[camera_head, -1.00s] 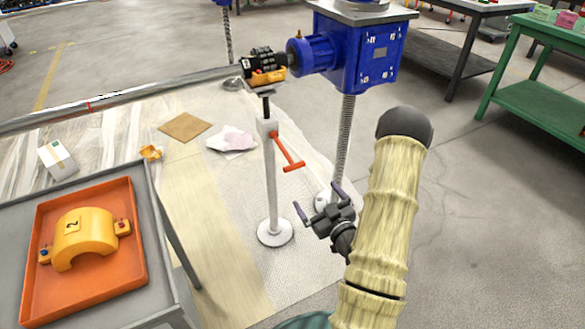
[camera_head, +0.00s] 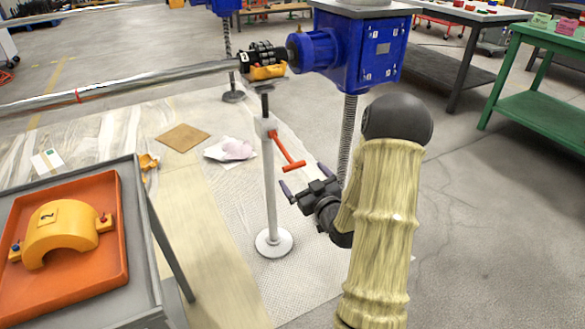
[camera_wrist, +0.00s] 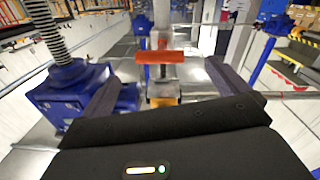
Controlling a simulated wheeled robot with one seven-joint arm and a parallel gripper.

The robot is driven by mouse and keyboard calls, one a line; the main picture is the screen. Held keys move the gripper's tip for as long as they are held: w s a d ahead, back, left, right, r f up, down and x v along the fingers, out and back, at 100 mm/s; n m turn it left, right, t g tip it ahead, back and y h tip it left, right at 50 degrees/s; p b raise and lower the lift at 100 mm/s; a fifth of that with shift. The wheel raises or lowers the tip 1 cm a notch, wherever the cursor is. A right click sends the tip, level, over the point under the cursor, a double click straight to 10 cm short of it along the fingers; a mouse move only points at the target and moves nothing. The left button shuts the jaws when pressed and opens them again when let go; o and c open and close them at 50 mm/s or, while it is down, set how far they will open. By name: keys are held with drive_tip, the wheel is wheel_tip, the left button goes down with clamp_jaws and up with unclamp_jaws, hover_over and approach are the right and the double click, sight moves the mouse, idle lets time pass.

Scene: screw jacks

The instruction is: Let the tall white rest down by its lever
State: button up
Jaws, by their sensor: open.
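The tall white rest (camera_head: 270,190) stands upright on a round white foot on the floor sheet. Its dark top sits under the yellow and black coupling (camera_head: 266,62); I cannot tell whether they touch. Its orange-red lever (camera_head: 288,152) slants down to the right and ends in a crossbar. My gripper (camera_head: 302,190) is open and empty, just below and right of the crossbar. In the wrist view the crossbar (camera_wrist: 160,57) lies ahead, beyond and between the spread fingers (camera_wrist: 168,85), apart from them.
A blue gearbox (camera_head: 360,50) with a threaded screw (camera_head: 349,140) stands behind my gripper. A grey cart (camera_head: 135,285) with an orange tray (camera_head: 112,270) and a yellow half-shell (camera_head: 62,225) is at left. A green bench (camera_head: 540,105) stands at right. The floor between is mostly clear.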

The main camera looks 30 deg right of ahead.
sight(295, 165)
drive_tip(key=w+b, duration=0.1)
drive_tip(key=w, duration=0.6)
drive_tip(key=shift+w, duration=0.25)
drive_tip(key=c, duration=1.3)
drive_tip(key=shift+r, duration=0.2)
